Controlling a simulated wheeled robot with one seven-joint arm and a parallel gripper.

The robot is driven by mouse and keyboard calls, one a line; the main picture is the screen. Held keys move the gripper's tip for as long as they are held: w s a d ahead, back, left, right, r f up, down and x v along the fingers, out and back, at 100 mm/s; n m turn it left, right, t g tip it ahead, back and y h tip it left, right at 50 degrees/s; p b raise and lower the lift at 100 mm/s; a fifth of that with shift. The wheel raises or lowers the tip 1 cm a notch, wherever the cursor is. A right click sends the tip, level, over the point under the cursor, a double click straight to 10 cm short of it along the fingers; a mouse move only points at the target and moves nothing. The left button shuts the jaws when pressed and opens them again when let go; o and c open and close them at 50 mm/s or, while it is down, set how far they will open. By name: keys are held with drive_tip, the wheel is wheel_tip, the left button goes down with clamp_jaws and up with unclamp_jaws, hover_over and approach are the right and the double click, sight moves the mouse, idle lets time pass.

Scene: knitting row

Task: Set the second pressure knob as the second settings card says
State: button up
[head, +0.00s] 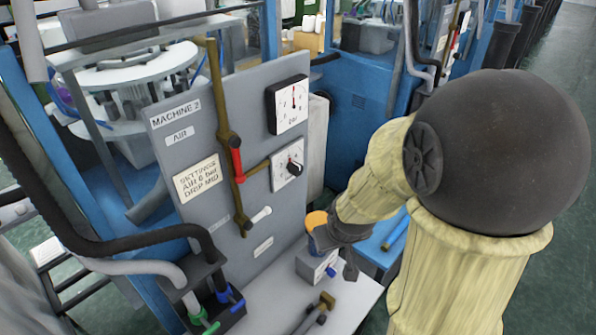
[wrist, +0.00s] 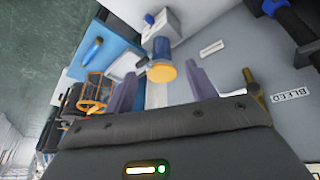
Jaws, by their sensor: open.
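The grey panel (head: 200,120) labelled MACHINE 2 bears the settings card (head: 197,178), which reads AIR 6 bar and DRIP MID. The pressure knob (head: 295,169) is black, on a white square dial at the panel's right, below the round-scaled gauge (head: 289,104). The knob's exact setting and the gauge reading are too small to read surely. My gripper (head: 340,248) is low at the panel's right edge, below the knob and apart from it. In the wrist view my gripper (wrist: 161,80) is open and empty; the knob is not seen there.
An orange-and-blue cylindrical part (wrist: 163,67) shows beyond my fingers, near a white box (head: 315,266) on the shelf.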

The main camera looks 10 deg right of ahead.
sight(300, 172)
drive_tip(key=w+d+r+n+t+y, duration=0.1)
drive_tip(key=w+d+n+t+y, duration=0.5)
drive_tip(key=w+t+y, duration=0.4)
drive_tip(key=shift+d+r+n+y, duration=0.25)
drive_tip(key=shift+r+n+y, duration=0.05)
drive_tip(key=shift+n, duration=0.6)
drive_tip(key=shift+w, duration=0.2)
drive_tip(key=p+x, duration=0.2)
drive_tip(key=x, duration=0.6)
drive_tip(key=p+x, duration=0.2)
drive_tip(key=x, duration=0.7)
drive_tip(key=shift+w+a+r+p, duration=0.1)
drive_tip(key=shift+r+p, duration=0.15)
drive_tip(key=shift+p, duration=0.15)
drive_tip(key=c, duration=1)
